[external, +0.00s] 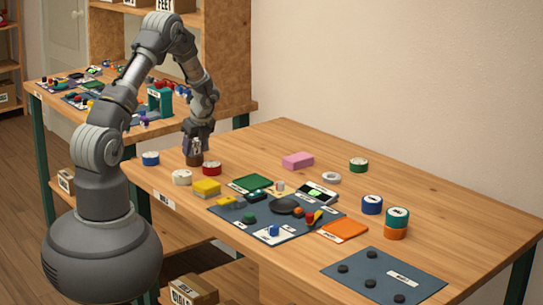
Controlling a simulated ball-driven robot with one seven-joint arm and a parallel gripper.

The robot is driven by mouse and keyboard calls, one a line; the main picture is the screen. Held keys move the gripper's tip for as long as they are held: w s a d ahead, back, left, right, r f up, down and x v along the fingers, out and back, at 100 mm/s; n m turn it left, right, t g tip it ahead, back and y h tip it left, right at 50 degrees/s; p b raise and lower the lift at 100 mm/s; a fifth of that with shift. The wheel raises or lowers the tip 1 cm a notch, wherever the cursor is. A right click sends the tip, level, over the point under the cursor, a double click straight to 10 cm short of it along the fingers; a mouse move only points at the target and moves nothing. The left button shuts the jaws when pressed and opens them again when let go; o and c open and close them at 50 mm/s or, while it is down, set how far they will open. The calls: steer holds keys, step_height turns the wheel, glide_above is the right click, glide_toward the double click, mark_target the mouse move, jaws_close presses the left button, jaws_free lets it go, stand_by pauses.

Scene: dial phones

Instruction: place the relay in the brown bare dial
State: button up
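A brown round piece (194,158), which looks like the brown dial, stands at the left end of the near wooden table. My gripper (195,147) points down directly over it, with the fingertips at or just above its top. Something small and pale may be between the fingers, but it is too small to tell. I cannot tell whether the gripper is open or shut. I cannot make out the relay for certain. The inside of the brown piece is hidden by the gripper and the viewing angle.
A blue round piece (150,158), a white one (181,177) and a red one (212,168) stand close around.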

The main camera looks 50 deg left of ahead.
steer(key=shift+s+d+f, duration=0.2)
steer(key=shift+s+f, duration=0.1)
steer(key=shift+f, duration=0.15)
steer(key=w+d+r+n+t+p, duration=0.25)
steer(key=d+r, duration=0.25)
steer(key=r, duration=0.8)
steer(key=w+d+r+n+t+h+p, duration=0.1)
steer(key=w+d+r+n+t, duration=0.3)
steer(key=r, duration=0.9)
steer(key=w+d+r+n+t+p, duration=0.15)
steer(key=d+r, duration=0.35)
steer(key=r, duration=0.9)
steer(key=s+d+r+n+t+h, duration=0.1)
steer(key=s+d+r+n+t, duration=0.1)
steer(key=r, duration=0.8)
steer(key=s+d+r+n+t+h, duration=0.1)
steer(key=s+d+r+n+t, duration=0.1)
steer(key=s+d+r+n, duration=0.2)
steer(key=s+d+r+n+t+h, duration=0.1)
steer(key=s+d+r+n+t, duration=0.2)
steer(key=r, duration=1.4)
steer(key=s+d+n, duration=0.1)
steer(key=s+d, duration=0.3)
steer(key=shift+s+d+r+h, duration=0.2)
steer(key=shift+d+r+h, duration=0.05)
steer(key=shift+d+h, duration=0.1)
